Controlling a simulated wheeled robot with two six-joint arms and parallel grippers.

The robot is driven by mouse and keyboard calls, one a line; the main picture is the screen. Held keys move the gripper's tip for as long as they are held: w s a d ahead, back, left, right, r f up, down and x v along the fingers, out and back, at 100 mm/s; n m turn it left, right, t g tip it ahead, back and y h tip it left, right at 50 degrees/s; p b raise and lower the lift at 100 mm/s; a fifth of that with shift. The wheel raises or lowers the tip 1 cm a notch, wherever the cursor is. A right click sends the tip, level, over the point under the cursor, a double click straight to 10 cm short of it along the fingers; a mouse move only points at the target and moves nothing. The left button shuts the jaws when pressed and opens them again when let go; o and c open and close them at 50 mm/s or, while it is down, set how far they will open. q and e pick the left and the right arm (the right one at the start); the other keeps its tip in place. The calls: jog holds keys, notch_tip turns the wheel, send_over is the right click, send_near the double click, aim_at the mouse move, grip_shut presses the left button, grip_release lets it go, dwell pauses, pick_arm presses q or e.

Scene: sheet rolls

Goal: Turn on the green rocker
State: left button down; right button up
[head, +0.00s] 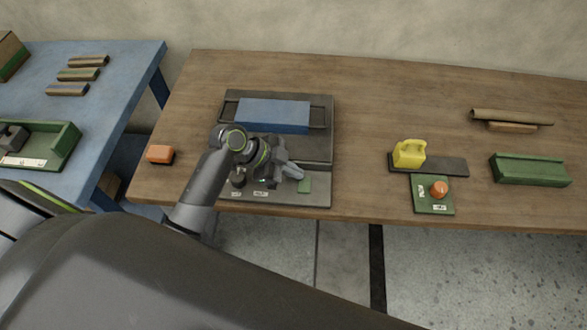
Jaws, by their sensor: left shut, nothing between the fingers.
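A grey machine (325,150) with a blue roller or plate (272,114) stands on the wooden table. Its front control panel (322,199) carries a dark knob (238,178), white labels and a small green piece (304,186) at the right, which looks like the green rocker. Its tilt is too small to read. My left gripper (293,172) is shut and empty, low over the panel, just above and left of the green piece. I cannot tell whether they touch. My arm and gripper hide the middle of the panel. My right gripper is not in view.
An orange block (160,154) lies left of the machine. To the right are a yellow jug (409,153) on a dark plate, a green box with an orange button (439,188), a green tray (530,170) and brown rolls (510,117). A blue table (110,75) stands at the left.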

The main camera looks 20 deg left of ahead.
pick_arm(q)
jog(key=shift+w+f+g, duration=0.15)
jog(key=shift+f+g, duration=0.15)
jog(key=shift+g, duration=0.1)
jog(key=shift+r, duration=0.1)
jog(key=shift+s+d+r+p, duration=0.15)
jog(key=shift+s+r+p, duration=0.05)
jog(key=shift+s+p, duration=0.55)
